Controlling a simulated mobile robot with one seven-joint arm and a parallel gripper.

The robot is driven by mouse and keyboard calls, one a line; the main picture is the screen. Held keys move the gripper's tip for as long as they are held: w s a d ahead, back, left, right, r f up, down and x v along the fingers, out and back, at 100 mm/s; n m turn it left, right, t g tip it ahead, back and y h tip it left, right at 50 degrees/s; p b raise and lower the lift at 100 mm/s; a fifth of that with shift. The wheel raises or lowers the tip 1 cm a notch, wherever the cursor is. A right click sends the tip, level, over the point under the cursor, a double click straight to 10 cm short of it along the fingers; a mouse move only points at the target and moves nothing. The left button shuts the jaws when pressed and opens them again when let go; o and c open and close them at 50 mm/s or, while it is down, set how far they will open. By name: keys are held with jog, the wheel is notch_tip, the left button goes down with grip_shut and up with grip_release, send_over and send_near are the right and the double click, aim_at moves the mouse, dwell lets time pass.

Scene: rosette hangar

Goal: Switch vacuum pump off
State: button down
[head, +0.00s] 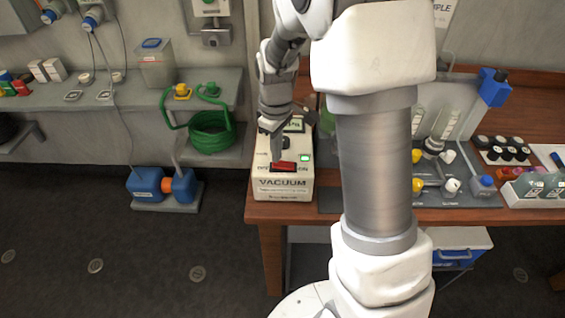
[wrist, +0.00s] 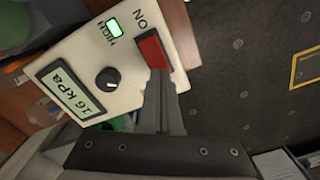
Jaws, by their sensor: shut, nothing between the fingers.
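The vacuum pump (head: 284,189) is a cream box marked VACUUM on the wooden bench's left front corner. Its red rocker switch (head: 285,167) faces up, and the switch also shows in the wrist view (wrist: 152,50) beside the word ON. A lit green lamp (wrist: 114,27) is marked HIGH. The display (wrist: 71,88) reads 16 kPa, and a black knob (wrist: 107,78) sits near it. My gripper (head: 277,158) points down over the switch, shut and empty. In the wrist view my fingertips (wrist: 159,74) overlap the switch's near end; I cannot tell whether they touch it.
A coiled green hose (head: 211,134) hangs at the left shelf. Blue and orange pump parts (head: 163,186) stand low on the left. Right of my arm are a rack with yellow and white valves (head: 452,184) and several black-capped vials (head: 502,150). Open floor lies in front.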

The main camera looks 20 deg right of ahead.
jog(key=shift+f+b, duration=0.6)
jog(key=shift+f, duration=0.25)
jog(key=shift+r, duration=0.1)
dwell(0.3)
jog(key=shift+r+p, duration=2.5)
jog(key=shift+r, duration=0.95)
jog(key=s+r+m+t, duration=0.5)
jog(key=s+r+m, duration=0.3)
jog(key=s+r, duration=0.9)
jog(key=shift+s+t, duration=0.3)
jog(key=shift+s, duration=1.45)
